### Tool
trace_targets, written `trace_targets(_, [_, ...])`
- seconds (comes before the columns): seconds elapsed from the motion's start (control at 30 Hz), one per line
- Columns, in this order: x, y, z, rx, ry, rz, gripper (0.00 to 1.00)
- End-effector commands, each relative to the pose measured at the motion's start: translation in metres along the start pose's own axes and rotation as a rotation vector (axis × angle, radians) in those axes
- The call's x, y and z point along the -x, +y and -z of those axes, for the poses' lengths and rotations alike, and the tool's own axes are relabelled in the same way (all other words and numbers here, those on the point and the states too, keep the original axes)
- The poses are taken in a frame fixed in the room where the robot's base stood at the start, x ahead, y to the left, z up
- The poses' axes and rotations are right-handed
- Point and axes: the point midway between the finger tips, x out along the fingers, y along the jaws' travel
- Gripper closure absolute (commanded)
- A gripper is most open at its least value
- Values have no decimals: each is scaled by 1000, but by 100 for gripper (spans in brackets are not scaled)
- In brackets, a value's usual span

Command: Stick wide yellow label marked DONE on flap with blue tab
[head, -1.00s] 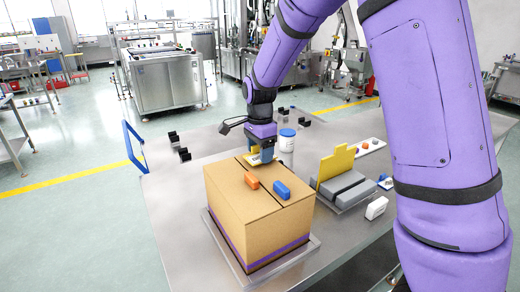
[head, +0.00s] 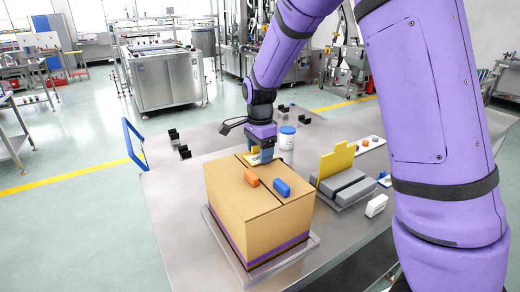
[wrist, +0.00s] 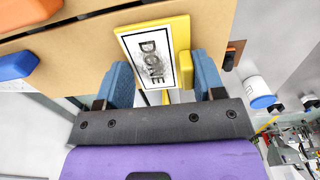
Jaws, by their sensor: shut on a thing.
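A cardboard box (head: 262,238) has two top flaps parted by a dark seam. The flap with the blue tab (head: 281,188) is right of the seam; an orange tab (head: 252,180) is on the left flap. Both tabs also show at the left of the wrist view, blue (wrist: 18,66) and orange (wrist: 25,10). My gripper (head: 263,158) is at the box's far edge, shut on the yellow label (wrist: 182,32). Its white face reads DONE, between the blue fingers (wrist: 163,78). The label overlaps the blue-tab flap in view; I cannot tell whether they touch.
A grey block holder with a yellow upright plate (head: 337,162) stands right of the box. A white jar (head: 287,139) stands just behind the gripper. A tray with small pieces (head: 370,143) and a white block (head: 376,206) lie further right.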

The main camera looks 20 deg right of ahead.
Motion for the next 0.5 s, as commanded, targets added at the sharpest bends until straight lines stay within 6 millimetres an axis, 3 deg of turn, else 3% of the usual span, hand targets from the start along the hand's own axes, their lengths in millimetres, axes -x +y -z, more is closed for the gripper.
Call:
trace_targets(0.27, [-3,0,0,0,0,-1,59])
trace_targets(0.3, [-3,0,0,0,0,-1,31])
trace_targets(0.4, [-3,0,0,0,0,-1,8])
trace_targets(0.5, [-3,0,0,0,0,-1,8])
